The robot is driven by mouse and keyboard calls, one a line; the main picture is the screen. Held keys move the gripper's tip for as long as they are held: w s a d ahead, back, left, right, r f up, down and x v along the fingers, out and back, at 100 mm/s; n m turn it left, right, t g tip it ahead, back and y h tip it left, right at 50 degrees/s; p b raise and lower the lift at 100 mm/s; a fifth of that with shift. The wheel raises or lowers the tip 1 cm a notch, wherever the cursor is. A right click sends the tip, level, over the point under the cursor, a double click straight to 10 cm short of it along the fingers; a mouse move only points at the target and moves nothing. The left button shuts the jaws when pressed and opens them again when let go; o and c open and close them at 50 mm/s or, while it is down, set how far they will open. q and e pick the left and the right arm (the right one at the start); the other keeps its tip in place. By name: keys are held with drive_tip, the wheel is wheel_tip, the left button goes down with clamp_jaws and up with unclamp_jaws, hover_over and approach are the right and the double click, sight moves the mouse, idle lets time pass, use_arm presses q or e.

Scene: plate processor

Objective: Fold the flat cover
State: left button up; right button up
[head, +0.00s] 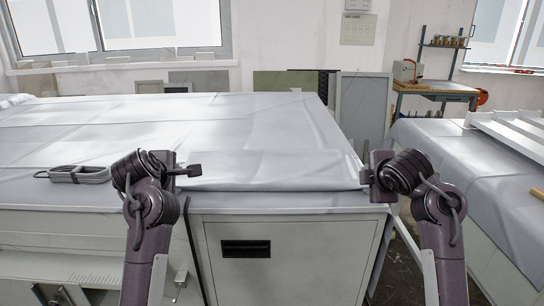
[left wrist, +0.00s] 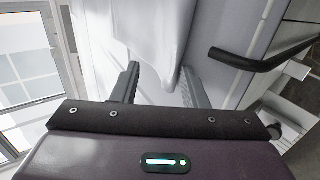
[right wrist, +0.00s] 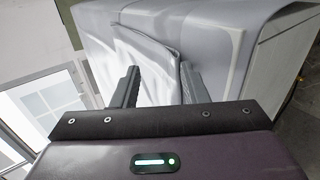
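The pale grey flat cover (head: 230,130) lies over the wide machine top, with shallow creases. Near me, a raised, layered-looking strip of the cover (head: 275,178) runs along the front edge between my two grippers. My left gripper (head: 190,171) is at the strip's left end; in the left wrist view its fingers (left wrist: 160,88) stand apart, with a cover corner (left wrist: 155,35) reaching toward the gap. My right gripper (head: 367,176) is at the strip's right end; its fingers (right wrist: 160,88) also stand apart, with the cover's edge (right wrist: 150,55) reaching between them. Contact with the fingers is unclear.
The machine's front cabinet (head: 285,260) has a black recessed handle (head: 245,249). Another covered unit (head: 480,160) stands at right, across a narrow gap. A wooden bench (head: 437,88) is behind.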

use_arm(q)
drive_tip(key=s+r, duration=0.6)
drive_tip(key=r, duration=0.3)
use_arm(e)
drive_tip(key=s+r, duration=0.6)
drive_tip(key=r, duration=0.3)
